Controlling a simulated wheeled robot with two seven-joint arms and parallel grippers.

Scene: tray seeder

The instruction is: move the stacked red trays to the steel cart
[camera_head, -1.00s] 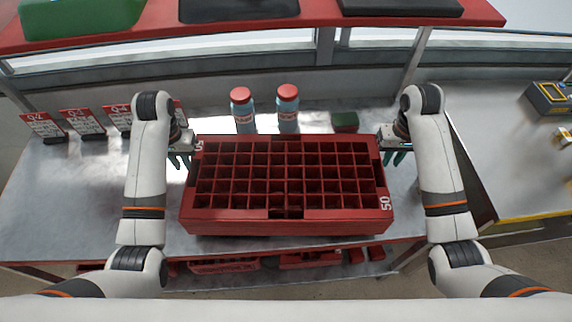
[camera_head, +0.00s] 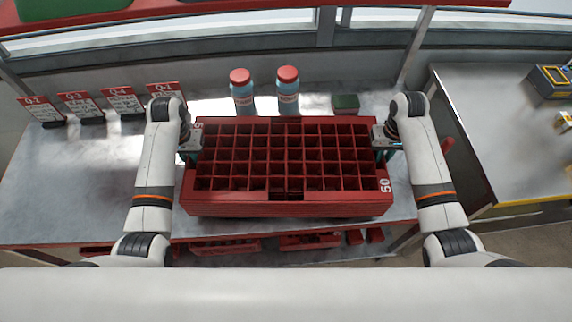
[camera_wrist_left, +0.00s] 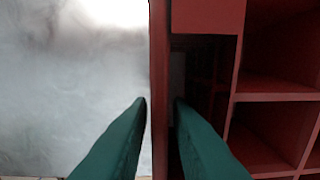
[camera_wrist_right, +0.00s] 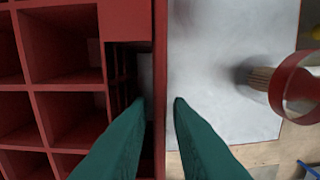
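The stacked red trays (camera_head: 285,209), with many square cells and a "50" mark, stand on the steel bench before me. My left gripper (camera_head: 190,157) is at their left end, its green fingers (camera_wrist_left: 160,103) either side of the end wall (camera_wrist_left: 160,60), with slim gaps showing. My right gripper (camera_head: 385,155) is likewise at the right end, its fingers (camera_wrist_right: 159,103) straddling that wall (camera_wrist_right: 160,60) and apart. In the head view the fingertips are mostly hidden. A steel-topped surface with a yellow edge (camera_head: 500,120) stands at the right; I cannot tell whether it is the cart.
Labelled cards (camera_head: 80,106) line the bench's left back. A gap separates bench and right-hand surface. More red trays (camera_head: 225,246) lie below. A round red-rimmed object (camera_wrist_right: 290,88) shows at right.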

